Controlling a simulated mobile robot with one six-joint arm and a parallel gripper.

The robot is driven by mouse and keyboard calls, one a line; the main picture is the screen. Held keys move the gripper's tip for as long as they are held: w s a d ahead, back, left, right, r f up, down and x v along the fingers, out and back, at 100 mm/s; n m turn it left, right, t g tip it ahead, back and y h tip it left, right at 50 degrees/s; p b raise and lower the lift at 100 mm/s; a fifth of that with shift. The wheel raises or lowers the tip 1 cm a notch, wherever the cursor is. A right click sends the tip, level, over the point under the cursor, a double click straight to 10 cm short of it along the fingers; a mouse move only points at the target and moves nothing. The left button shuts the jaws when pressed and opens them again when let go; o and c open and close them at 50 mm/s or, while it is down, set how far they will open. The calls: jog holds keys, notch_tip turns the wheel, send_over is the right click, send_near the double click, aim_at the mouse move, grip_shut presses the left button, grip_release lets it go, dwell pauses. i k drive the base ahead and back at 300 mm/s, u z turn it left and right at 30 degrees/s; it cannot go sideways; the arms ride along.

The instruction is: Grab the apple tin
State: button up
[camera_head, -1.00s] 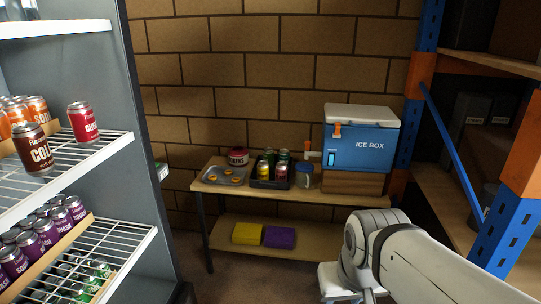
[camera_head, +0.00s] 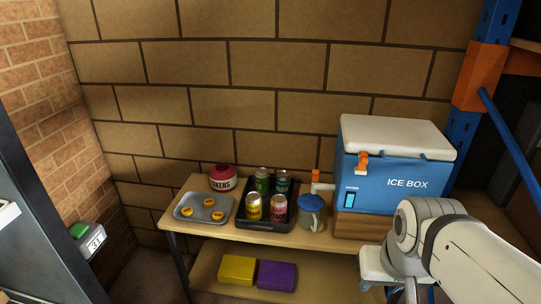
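A black tray (camera_head: 262,226) on the wooden table holds several upright tins. Two green tins, one at the back left (camera_head: 262,180) and one at the back right (camera_head: 281,182), stand behind a yellow tin (camera_head: 254,207) and a pinkish-red tin (camera_head: 278,209). Their labels are too small to read, so I cannot tell which is the apple tin. My arm shows at the right, in front of the table's right end. My gripper's fingers are not in view.
The table (camera_head: 205,184) also bears a grey tray with yellow rings (camera_head: 204,208), a red-and-white round container (camera_head: 223,177), a blue-lidded mug (camera_head: 312,213) and a blue ice box (camera_head: 392,166). Yellow (camera_head: 237,269) and purple (camera_head: 277,275) blocks lie on its lower shelf. Blue-orange racking (camera_head: 478,75) stands right.

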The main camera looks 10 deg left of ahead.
aim_at(262, 176)
jog(key=u, duration=0.65)
jog(key=i, duration=1.15)
jog(key=u, duration=0.95)
